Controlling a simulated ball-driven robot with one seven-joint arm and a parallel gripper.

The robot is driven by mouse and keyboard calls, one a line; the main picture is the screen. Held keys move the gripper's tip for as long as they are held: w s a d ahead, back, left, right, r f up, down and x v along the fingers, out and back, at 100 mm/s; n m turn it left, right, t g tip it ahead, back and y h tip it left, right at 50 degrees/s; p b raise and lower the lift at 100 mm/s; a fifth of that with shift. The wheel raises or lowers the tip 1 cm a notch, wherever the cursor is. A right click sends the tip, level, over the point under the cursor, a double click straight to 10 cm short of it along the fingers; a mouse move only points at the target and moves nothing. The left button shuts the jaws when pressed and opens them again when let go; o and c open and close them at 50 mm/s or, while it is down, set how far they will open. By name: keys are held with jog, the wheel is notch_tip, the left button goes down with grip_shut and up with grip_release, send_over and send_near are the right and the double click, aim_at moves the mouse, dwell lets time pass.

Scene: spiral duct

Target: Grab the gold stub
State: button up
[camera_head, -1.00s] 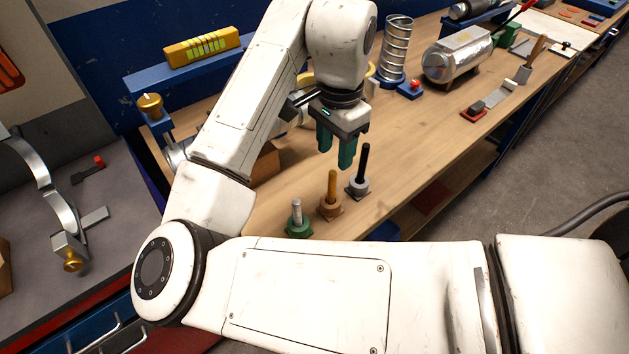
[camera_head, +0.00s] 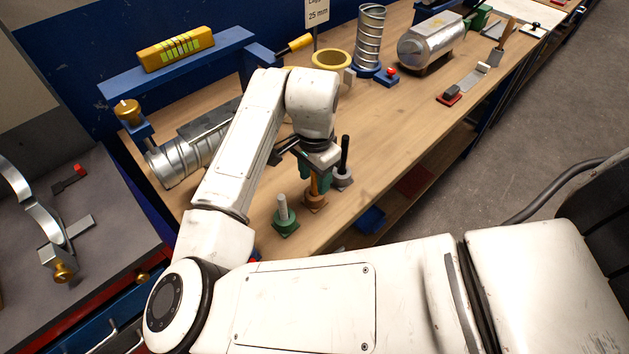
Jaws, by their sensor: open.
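The gold stub (camera_head: 314,187) stands upright on a brown base (camera_head: 316,204) near the front edge of the workbench, the middle one of three stubs. My gripper (camera_head: 314,180) is open and points down over it. Its green fingers appear on either side of the stub in this view, and they hide its upper part. I cannot tell whether a finger touches it. A silver stub on a green base (camera_head: 285,222) stands to the left. A black stub on a grey base (camera_head: 344,162) stands close to the right.
A ribbed metal duct (camera_head: 177,162) lies behind my arm. The bench top (camera_head: 396,115) right of the stubs is clear.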

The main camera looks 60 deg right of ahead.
jog(key=shift+c, duration=0.5)
grip_shut()
